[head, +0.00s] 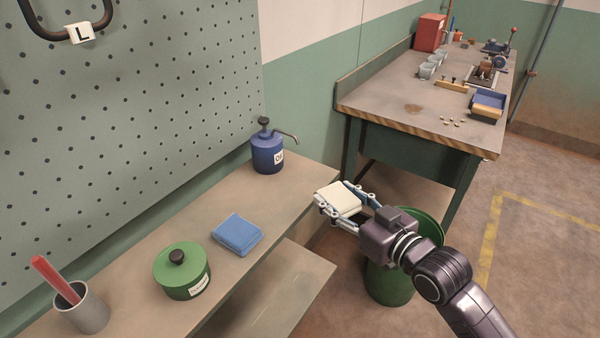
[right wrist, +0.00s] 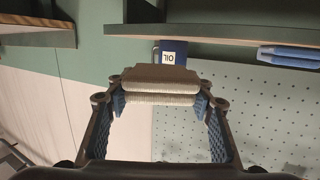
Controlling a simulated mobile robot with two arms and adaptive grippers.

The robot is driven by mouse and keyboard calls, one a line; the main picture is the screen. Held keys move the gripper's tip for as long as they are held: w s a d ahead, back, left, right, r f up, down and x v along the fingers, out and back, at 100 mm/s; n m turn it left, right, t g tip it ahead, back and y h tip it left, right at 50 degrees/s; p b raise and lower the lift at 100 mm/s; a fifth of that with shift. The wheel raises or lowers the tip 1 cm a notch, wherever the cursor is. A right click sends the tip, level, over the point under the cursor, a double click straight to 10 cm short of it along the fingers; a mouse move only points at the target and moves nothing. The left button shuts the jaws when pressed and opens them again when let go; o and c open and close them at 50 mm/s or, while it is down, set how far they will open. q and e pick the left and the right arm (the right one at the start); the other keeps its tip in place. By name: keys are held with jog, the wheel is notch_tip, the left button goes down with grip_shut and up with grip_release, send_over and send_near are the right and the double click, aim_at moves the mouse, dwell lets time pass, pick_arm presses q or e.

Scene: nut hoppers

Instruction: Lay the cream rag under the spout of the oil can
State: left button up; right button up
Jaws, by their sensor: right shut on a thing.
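The folded cream rag (head: 338,199) is held between the fingers of my right gripper (head: 345,205), off the right end of the shelf. In the right wrist view the rag (right wrist: 160,84) is gripped at both sides by the blue finger pads. The blue oil can (head: 267,153) stands upright at the back of the shelf, with its thin spout (head: 288,135) pointing right. The can's label also shows beyond the rag in the right wrist view (right wrist: 169,57). The rag is apart from the can, nearer to me and to the right. My left gripper is not in view.
The shelf (head: 130,245) also holds a folded blue cloth (head: 238,234), a green lidded tin (head: 181,272) and a grey cup (head: 82,310) with a red-handled thing. A green bin (head: 390,285) stands below my right arm. A workbench (head: 390,90) with several small items is behind.

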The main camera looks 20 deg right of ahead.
jog(key=p, duration=0.2)
send_over(298, 179)
jog(key=shift+s+d, duration=0.2)
jog(key=shift+s, duration=0.1)
jog(key=shift+w+a, duration=0.15)
jog(key=shift+w, duration=0.15)
jog(key=shift+w+f, duration=0.1)
jog(key=shift+f, duration=1.7)
jog(key=o, duration=1.1)
jog(key=shift+f, duration=0.15)
jog(key=shift+o, duration=0.2)
